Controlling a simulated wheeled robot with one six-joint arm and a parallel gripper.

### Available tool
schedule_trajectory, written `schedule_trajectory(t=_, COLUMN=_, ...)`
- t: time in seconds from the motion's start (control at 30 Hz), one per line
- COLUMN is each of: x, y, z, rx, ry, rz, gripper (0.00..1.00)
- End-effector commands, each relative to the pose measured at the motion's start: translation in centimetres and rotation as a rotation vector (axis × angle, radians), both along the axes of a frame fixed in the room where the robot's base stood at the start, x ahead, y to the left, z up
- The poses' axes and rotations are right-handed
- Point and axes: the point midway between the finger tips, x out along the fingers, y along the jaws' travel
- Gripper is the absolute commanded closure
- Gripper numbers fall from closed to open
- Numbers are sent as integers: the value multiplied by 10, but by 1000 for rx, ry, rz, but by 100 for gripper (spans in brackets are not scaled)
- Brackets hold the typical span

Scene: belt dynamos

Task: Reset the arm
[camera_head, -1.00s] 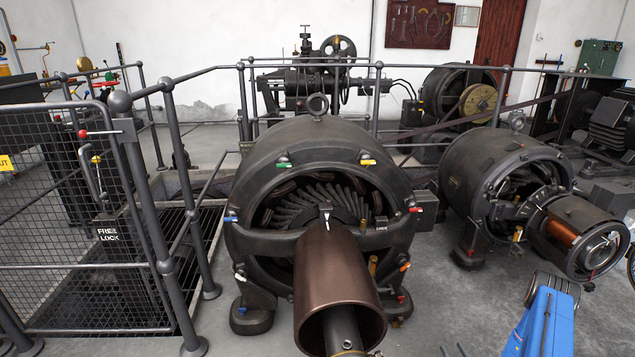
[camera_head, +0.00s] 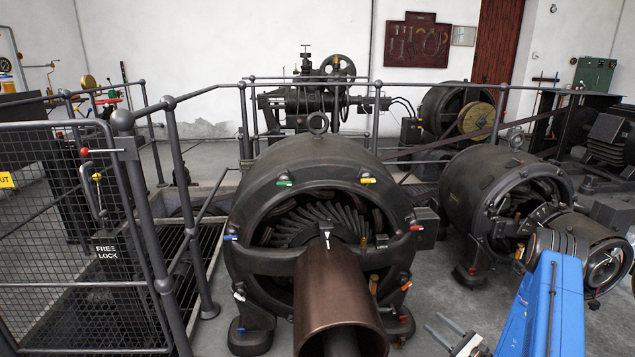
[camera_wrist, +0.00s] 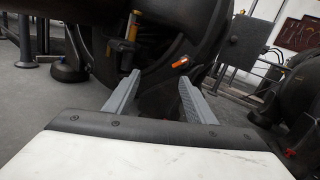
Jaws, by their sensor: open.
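My gripper shows at the bottom of the head view (camera_head: 434,322), its two grey fingers pointing left toward the lower right side of the near dynamo (camera_head: 330,170). In the wrist view my gripper (camera_wrist: 158,76) has its fingers spread apart with nothing between them. Beyond them is the dark dynamo casing with an orange-tipped lever (camera_wrist: 180,62) and a brass fitting (camera_wrist: 132,27). My blue arm stands at the lower right of the head view and hides part of the right dynamo's end.
A copper-brown cylinder (camera_head: 335,295) sticks out from the near dynamo's front. A second dynamo (camera_head: 500,190) stands to the right. A mesh gate (camera_head: 70,240) and railings close off the left. Grey floor (camera_head: 440,285) is clear between the two dynamos.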

Motion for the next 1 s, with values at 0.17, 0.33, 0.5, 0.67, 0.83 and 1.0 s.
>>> schedule_trajectory(t=0.17, x=1, y=38, z=63, rx=-63, ry=-39, rz=153, gripper=50)
schedule_trajectory(t=0.33, x=-8, y=74, z=115, rx=-132, ry=-69, rz=292, gripper=50)
schedule_trajectory(t=0.5, x=-25, y=108, z=163, rx=-209, ry=-100, rz=428, gripper=50)
schedule_trajectory(t=0.67, x=-46, y=137, z=202, rx=-291, ry=-128, rz=551, gripper=50)
schedule_trajectory(t=0.83, x=-74, y=166, z=239, rx=-388, ry=-157, rz=674, gripper=50)
schedule_trajectory(t=1.0, x=-106, y=190, z=272, rx=-494, ry=-185, rz=792, gripper=50)
